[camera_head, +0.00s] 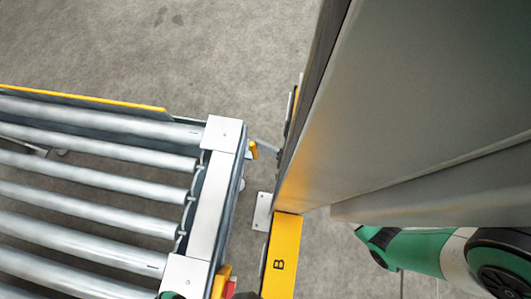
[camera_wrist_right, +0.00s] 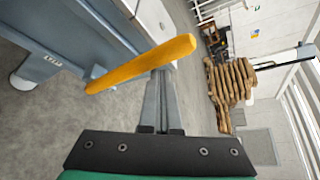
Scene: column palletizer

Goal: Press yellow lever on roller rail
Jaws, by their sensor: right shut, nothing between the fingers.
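The yellow lever (camera_wrist_right: 145,64) sticks out from the side of the blue-grey roller rail (camera_wrist_right: 55,30) in the right wrist view. In the head view it is a small yellow tip (camera_head: 253,150) at the rail's end plate. My right gripper (camera_wrist_right: 160,75) is shut and empty, its fingertips right at the middle of the lever, which crosses in front of them. I cannot tell whether they touch. In the head view only a grey-blue bit of the right gripper (camera_head: 265,147) shows beside the lever; a large grey panel hides the rest. My left gripper is not in view.
Rollers (camera_head: 90,175) fill the left of the head view. A yellow block marked B (camera_head: 283,255) stands right of the rail. A yellow and red part (camera_head: 221,282) sits at the rail's near corner. Stacked brown goods (camera_wrist_right: 230,85) stand far off. Floor beyond the rail is clear.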

